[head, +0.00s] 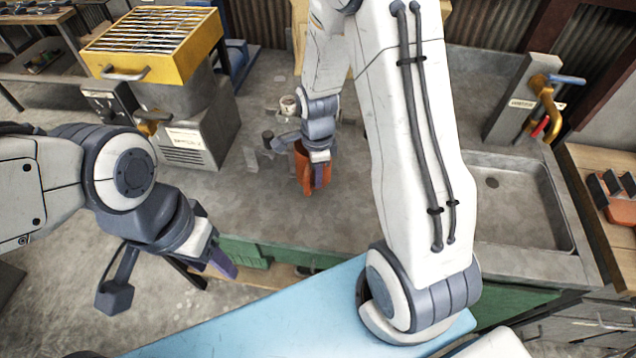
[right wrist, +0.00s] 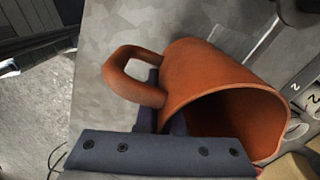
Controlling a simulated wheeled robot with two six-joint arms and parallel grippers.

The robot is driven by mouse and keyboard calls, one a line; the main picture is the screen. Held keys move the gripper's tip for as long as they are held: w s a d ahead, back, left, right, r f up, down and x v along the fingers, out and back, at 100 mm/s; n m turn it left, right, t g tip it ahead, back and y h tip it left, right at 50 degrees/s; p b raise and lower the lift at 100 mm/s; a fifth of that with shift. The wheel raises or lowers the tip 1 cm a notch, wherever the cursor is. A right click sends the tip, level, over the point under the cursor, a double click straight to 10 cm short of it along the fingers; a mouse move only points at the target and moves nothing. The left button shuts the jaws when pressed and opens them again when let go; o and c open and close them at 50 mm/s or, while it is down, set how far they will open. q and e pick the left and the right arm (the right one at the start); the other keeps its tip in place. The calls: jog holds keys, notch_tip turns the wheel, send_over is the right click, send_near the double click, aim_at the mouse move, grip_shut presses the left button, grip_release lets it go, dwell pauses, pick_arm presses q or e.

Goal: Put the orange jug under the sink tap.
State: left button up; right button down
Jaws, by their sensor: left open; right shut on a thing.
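The orange jug (head: 302,168) is at the middle of the grey counter in the head view, partly hidden by my right gripper (head: 319,180). In the right wrist view the jug (right wrist: 205,80) shows its open mouth and its handle (right wrist: 130,75); my right gripper (right wrist: 155,125) is shut on it. Whether the jug touches the counter I cannot tell. The brass sink tap (head: 545,95) with a blue lever stands at the back right, above the sink basin (head: 510,190). My left gripper (head: 215,272) is open and empty near the counter's front edge at the left.
A yellow-topped grill unit (head: 150,50) and a grey box (head: 195,135) stand on the left of the counter (head: 400,215). A wooden side table (head: 600,165) with dark and orange items is right of the sink. My right arm hides the counter's middle.

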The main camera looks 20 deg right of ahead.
jog(key=shift+f+p, duration=0.3)
jog(key=shift+f, duration=1.65)
jog(key=shift+f, duration=0.15)
jog(key=c, duration=1)
grip_release()
jog(key=shift+c, duration=0.2)
